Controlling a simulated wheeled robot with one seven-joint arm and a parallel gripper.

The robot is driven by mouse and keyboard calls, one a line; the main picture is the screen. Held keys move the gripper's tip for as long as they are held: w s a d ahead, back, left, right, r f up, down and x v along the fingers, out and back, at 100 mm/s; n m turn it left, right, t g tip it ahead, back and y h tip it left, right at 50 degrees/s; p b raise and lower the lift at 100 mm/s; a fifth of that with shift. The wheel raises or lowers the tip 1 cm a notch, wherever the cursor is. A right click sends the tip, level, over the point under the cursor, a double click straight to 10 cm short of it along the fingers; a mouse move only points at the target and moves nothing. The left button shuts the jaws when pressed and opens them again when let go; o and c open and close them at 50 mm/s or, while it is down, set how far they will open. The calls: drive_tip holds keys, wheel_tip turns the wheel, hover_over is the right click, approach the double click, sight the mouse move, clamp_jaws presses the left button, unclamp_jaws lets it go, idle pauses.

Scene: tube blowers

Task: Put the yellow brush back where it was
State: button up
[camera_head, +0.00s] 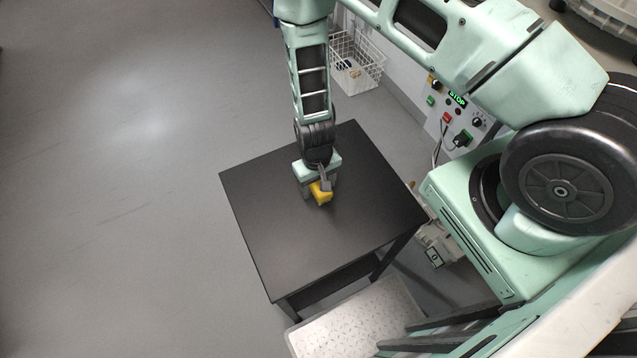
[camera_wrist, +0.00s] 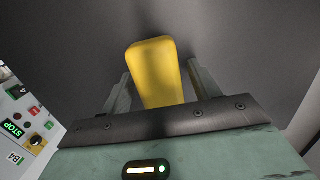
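The yellow brush (camera_head: 321,195) is at my gripper (camera_head: 316,190), over the middle of the black table (camera_head: 270,225). In the wrist view the yellow brush (camera_wrist: 157,72) shows as a smooth, rounded yellow block. It lies between the two grey fingers of my gripper (camera_wrist: 160,85) and reaches past their tips. Part of the brush is hidden behind a finger and the palm edge.
The rest of the black tabletop is bare. A white wire basket (camera_head: 356,65) with small items stands behind the table. A control panel (camera_head: 455,120) with buttons and a green STOP display is behind the table to the right. A pale speckled surface (camera_head: 355,325) lies in front.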

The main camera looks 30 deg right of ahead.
drive_tip(key=shift+r, duration=0.15)
drive_tip(key=s+a+r+n+y+b, duration=0.1)
drive_tip(key=a+r, duration=0.2)
drive_tip(key=r, duration=0.8)
drive_tip(key=s+a+r+n+b, duration=0.1)
drive_tip(key=a+r+b, duration=0.15)
drive_tip(key=r, duration=0.75)
drive_tip(key=s+r+n+t, duration=0.1)
drive_tip(key=s+r+n, duration=0.4)
drive_tip(key=s+r, duration=0.8)
wheel_tip(320, 180, up, 4)
drive_tip(key=shift+a+f+n+p, duration=0.1)
drive_tip(key=shift+a+n+p, duration=0.3)
drive_tip(key=shift+a+p, duration=0.05)
wheel_tip(320, 180, down, 8)
drive_tip(key=b, duration=0.8)
